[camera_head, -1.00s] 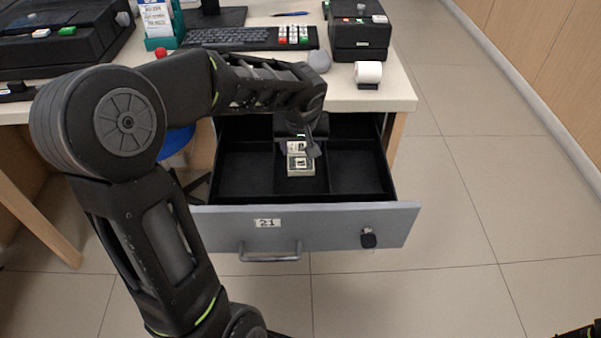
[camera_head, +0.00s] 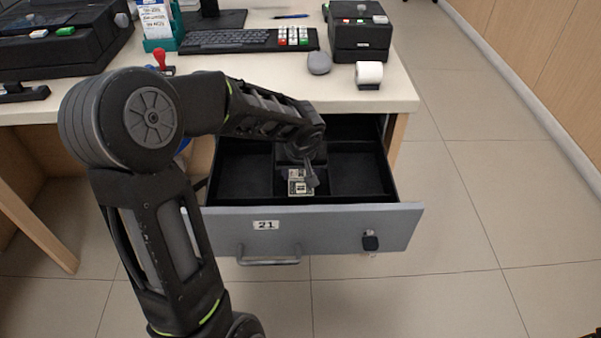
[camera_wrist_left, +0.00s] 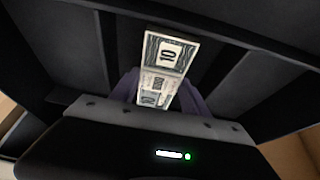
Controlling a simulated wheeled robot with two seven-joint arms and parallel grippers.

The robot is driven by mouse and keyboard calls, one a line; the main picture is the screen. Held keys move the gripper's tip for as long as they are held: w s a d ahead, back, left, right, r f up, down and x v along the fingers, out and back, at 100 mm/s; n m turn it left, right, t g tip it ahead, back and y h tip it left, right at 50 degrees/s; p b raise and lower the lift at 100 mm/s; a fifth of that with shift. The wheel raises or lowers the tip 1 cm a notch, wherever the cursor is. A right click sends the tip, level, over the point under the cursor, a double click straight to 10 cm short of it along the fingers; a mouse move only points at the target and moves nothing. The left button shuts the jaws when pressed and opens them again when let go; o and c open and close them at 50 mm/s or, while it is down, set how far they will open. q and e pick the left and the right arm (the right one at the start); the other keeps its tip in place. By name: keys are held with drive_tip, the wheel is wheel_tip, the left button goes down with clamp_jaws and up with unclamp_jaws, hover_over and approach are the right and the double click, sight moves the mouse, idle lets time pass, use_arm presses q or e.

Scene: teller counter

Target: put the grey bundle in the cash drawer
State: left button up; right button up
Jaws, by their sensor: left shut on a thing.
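The cash drawer (camera_head: 232,212) is pulled open below the counter, with a grey front marked 21 and black compartments inside. The grey bundle (camera_head: 301,187) is a banknote bundle at the middle compartment, its lower end showing below my left gripper (camera_head: 306,177). In the left wrist view the bundle (camera_wrist_left: 170,55) shows the number 10 and sits between the fingers. My left gripper (camera_wrist_left: 160,92) is shut on it, inside the drawer's outline. Whether the bundle touches the drawer floor cannot be told. My right gripper is not in view.
The side compartments (camera_head: 358,172) look empty. The floor at right is clear.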

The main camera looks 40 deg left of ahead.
use_arm(q)
drive_tip(key=shift+r, duration=0.1)
drive_tip(key=o, duration=1.6)
drive_tip(key=shift+r, duration=0.2)
drive_tip(key=p+v, duration=0.2)
drive_tip(key=v, duration=0.9)
drive_tip(key=shift+s+d+r+p, duration=0.15)
drive_tip(key=shift+d+r+p, duration=0.1)
drive_tip(key=shift+p, duration=0.1)
